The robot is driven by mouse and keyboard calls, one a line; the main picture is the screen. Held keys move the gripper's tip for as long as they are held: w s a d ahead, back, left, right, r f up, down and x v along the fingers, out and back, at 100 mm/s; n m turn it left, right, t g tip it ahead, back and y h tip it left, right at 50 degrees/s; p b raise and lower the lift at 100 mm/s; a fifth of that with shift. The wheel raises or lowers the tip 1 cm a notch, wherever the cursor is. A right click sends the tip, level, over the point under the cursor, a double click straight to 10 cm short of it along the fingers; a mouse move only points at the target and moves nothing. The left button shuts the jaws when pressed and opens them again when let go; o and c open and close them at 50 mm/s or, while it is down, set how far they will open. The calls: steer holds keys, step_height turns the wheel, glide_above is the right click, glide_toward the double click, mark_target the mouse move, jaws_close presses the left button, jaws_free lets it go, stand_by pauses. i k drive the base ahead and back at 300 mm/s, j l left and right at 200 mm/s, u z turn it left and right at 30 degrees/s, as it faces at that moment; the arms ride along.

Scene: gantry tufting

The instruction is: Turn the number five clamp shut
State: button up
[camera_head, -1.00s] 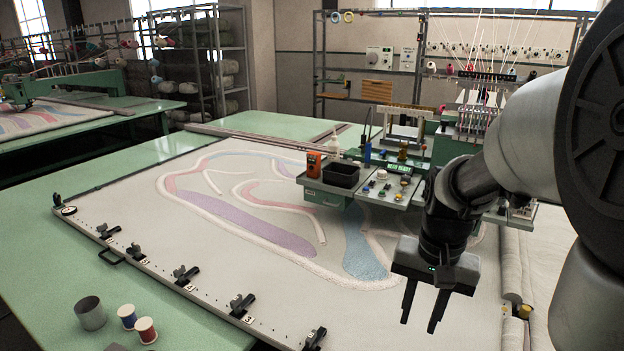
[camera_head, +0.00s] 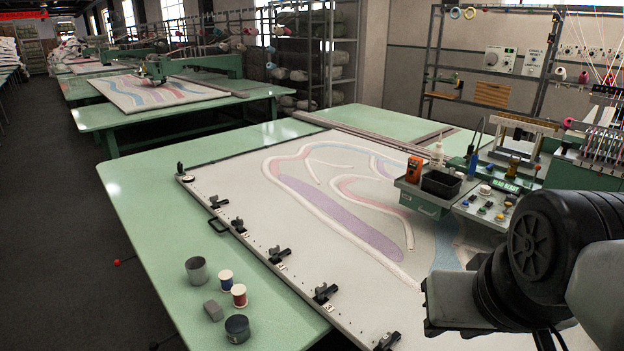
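A row of black clamps runs along the near left edge of the pale tufting frame (camera_head: 262,290). From far to near they are a first clamp (camera_head: 216,201), a second (camera_head: 238,225), a third (camera_head: 279,255), a fourth (camera_head: 325,292) and a fifth (camera_head: 387,342) cut by the bottom edge. Small number tags sit by them, too small to read surely, so I cannot tell which is number five. Whether each lever is open or shut is unclear. My gripper (camera_head: 452,305) shows only as a grey housing at lower right, apart from the clamps; its fingers do not show.
A grey cup (camera_head: 197,270), two thread spools (camera_head: 239,295), a grey block (camera_head: 213,310) and a dark tin (camera_head: 237,328) stand on the green table (camera_head: 150,215) left of the clamps. A black handle (camera_head: 217,226) juts from the frame edge. A control console (camera_head: 425,200) stands at right.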

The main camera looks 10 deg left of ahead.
mark_target(239, 224)
steer(key=u, duration=1)
steer(key=j+z, duration=0.15)
steer(key=z, duration=0.3)
steer(key=j+z, duration=0.15)
steer(key=z, duration=0.3)
steer(key=j+z, duration=0.2)
steer(key=z, duration=0.25)
steer(key=k+j+z, duration=0.1)
steer(key=j+z, duration=0.25)
steer(key=k+j+z, duration=0.1)
steer(key=z, duration=0.3)
steer(key=k+j+z, duration=0.15)
steer(key=j+z, duration=0.2)
steer(key=k+j+z, duration=0.15)
steer(key=z, duration=0.3)
steer(key=k+j+z, duration=0.2)
steer(key=z, duration=0.3)
steer(key=k+j+z, duration=0.15)
steer(key=z, duration=0.3)
steer(key=k+j+z, duration=0.15)
steer(key=z, duration=0.2)
steer(key=k+z, duration=0.7)
steer(key=k+j+u, duration=0.1)
steer(key=k, duration=0.4)
steer(key=k+j+u, duration=0.15)
steer(key=k, duration=0.3)
steer(key=k+j+u, duration=0.7)
steer(key=i+j, duration=0.05)
steer(key=j, duration=0.05)
